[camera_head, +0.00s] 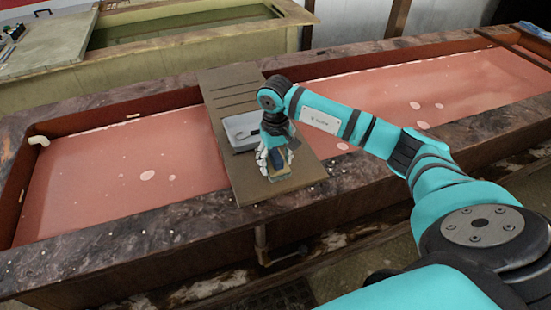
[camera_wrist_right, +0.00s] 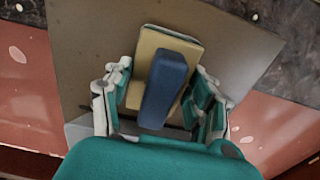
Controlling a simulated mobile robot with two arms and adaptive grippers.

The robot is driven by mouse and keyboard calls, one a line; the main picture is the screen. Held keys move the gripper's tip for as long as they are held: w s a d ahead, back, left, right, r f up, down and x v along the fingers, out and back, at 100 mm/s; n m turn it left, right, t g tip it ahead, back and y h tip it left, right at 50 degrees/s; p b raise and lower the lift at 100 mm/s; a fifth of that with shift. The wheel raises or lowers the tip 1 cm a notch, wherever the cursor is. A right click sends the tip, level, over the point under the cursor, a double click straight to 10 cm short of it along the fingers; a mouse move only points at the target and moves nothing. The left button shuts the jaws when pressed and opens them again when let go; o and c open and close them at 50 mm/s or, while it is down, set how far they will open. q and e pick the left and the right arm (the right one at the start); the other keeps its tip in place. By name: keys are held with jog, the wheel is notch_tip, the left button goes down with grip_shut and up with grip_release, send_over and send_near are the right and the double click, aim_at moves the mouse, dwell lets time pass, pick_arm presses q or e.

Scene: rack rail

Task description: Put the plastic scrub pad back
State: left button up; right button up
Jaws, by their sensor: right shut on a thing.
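The plastic scrub pad (camera_wrist_right: 165,90), a tan block with a raised blue grip on top, sits between the fingers of my right gripper (camera_wrist_right: 163,100). In the head view, the scrub pad (camera_head: 279,170) shows partly behind the fingers, low over the near part of a brown board (camera_head: 245,185). My right gripper (camera_head: 276,163) is shut on it, with fingers on both sides. Whether the pad touches the board cannot be told. My left gripper is not in view.
The board lies across a long trough with reddish liquid (camera_head: 110,175) and a stone rim (camera_head: 90,250). A pale tray (camera_head: 236,126) lies on the board beside my gripper. Slots (camera_head: 233,93) show at the board's far end. A second basin (camera_head: 190,25) stands behind.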

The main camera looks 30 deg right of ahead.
aim_at(275, 153)
jog(key=shift+f, duration=0.1)
jog(key=o, duration=1.2)
jog(key=shift+r, duration=0.45)
notch_tip(275, 153, up, 11)
jog(key=b, duration=0.3)
jog(key=shift+f+b, duration=0.2)
jog(key=shift+b, duration=0.1)
jog(key=shift+r, duration=0.45)
jog(key=shift+f, duration=0.1)
